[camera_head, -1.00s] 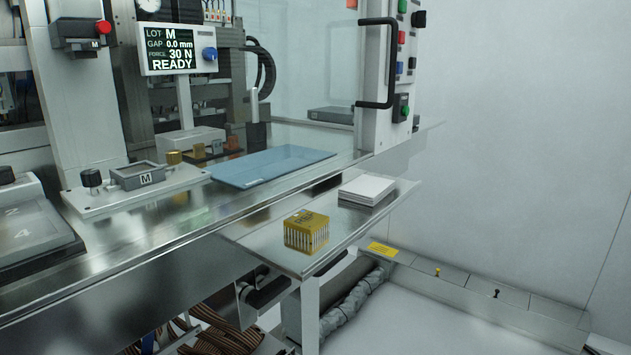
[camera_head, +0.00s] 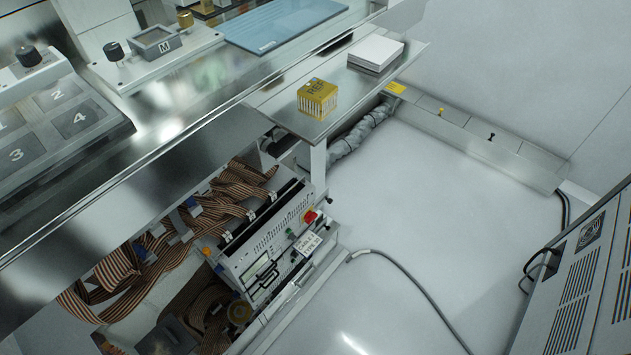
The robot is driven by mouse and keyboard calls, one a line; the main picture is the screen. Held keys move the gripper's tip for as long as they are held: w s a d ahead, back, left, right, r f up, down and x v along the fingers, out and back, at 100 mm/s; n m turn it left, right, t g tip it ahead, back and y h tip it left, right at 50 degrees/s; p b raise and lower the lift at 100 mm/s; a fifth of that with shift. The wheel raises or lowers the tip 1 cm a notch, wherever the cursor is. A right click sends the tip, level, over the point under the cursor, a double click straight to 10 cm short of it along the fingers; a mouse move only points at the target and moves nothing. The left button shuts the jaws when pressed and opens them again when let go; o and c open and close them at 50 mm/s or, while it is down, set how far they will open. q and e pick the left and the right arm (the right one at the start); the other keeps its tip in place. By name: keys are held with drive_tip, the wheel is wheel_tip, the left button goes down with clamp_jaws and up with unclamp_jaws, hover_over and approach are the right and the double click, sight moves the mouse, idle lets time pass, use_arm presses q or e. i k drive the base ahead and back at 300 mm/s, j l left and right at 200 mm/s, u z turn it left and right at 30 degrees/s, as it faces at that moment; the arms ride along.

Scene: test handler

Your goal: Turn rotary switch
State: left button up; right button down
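A black knob (camera_head: 113,50) stands on the white plate beside the framed "M" block. Another black knob (camera_head: 28,56) stands at the top of the numbered panel at the far left. I cannot tell which of these the task means. Neither of my grippers is in view.
The steel bench edge (camera_head: 160,150) overhangs the control box. Striped ribbon cables (camera_head: 225,205) crowd the box's left side. A gold block (camera_head: 317,98) and white sheets (camera_head: 375,53) lie on the side shelf. A vented cabinet (camera_head: 580,285) stands at right. The floor between is mostly clear, with one cable.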

sight(310, 216)
drive_tip(key=u, duration=0.3)
drive_tip(key=i+l+u, duration=0.15)
drive_tip(key=u, duration=0.25)
drive_tip(key=l+u, duration=0.4)
drive_tip(key=i+l+u, duration=0.15)
drive_tip(key=u, duration=0.25)
drive_tip(key=l+u, duration=0.45)
